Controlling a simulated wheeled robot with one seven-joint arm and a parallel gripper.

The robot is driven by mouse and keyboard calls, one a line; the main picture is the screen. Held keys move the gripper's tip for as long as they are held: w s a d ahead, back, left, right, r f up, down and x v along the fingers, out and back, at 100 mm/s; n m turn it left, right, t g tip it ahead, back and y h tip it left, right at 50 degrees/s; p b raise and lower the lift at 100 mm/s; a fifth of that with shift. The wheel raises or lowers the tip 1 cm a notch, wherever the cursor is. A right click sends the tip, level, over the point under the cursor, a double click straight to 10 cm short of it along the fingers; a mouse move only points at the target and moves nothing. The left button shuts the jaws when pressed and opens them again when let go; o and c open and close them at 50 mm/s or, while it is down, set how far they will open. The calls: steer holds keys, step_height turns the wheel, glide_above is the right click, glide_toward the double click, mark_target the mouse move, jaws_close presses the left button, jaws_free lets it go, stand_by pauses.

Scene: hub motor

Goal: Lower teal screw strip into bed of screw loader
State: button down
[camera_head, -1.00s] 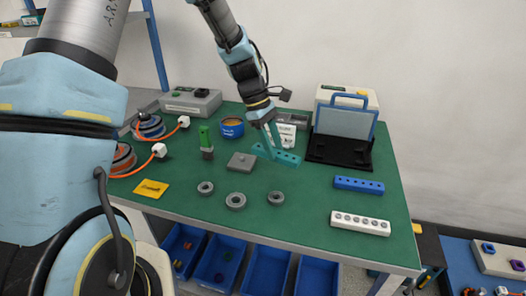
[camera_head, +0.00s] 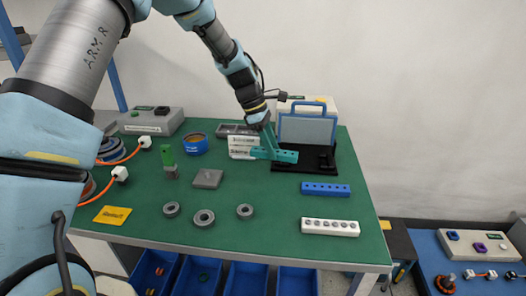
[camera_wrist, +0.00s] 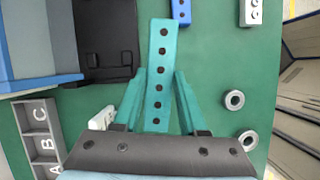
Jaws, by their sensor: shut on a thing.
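The teal screw strip (camera_head: 286,156), a long bar with a row of dark holes, is held by my gripper (camera_head: 268,147). In the wrist view the strip (camera_wrist: 160,62) lies between the two teal fingers of my gripper (camera_wrist: 158,110), which is shut on it. The screw loader has a black bed (camera_head: 290,166) and an upright blue-framed panel (camera_head: 307,128). In the head view the strip's right end overlaps the bed's left part. In the wrist view the strip is to the right of the bed (camera_wrist: 105,40). Its height above the bed cannot be told.
A blue strip (camera_head: 326,188) and a white strip (camera_head: 330,227) lie in front of the loader. A grey plate (camera_head: 208,179) and several grey rings (camera_head: 204,218) lie front left. Green table between them is bare.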

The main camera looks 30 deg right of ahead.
steer(key=shift+n+t+h, duration=0.3)
steer(key=shift+n, duration=0.5)
steer(key=shift+w+d+f+b, duration=0.15)
steer(key=shift+d+f, duration=0.35)
steer(key=shift+d, duration=1.7)
steer(key=shift+w+d+f+b, duration=0.15)
steer(key=shift+d+f, duration=0.35)
steer(key=shift+d, duration=1.65)
steer(key=shift+d+f+b, duration=0.25)
steer(key=shift+d+f, duration=0.25)
steer(key=shift+d, duration=1.7)
steer(key=shift+f, duration=0.15)
steer(key=shift+f, duration=0.8)
steer(key=shift+f+b, duration=0.15)
steer(key=shift+b, duration=0.15)
steer(key=shift+f, duration=0.85)
steer(key=shift+c, duration=1.8)
jaws_free()
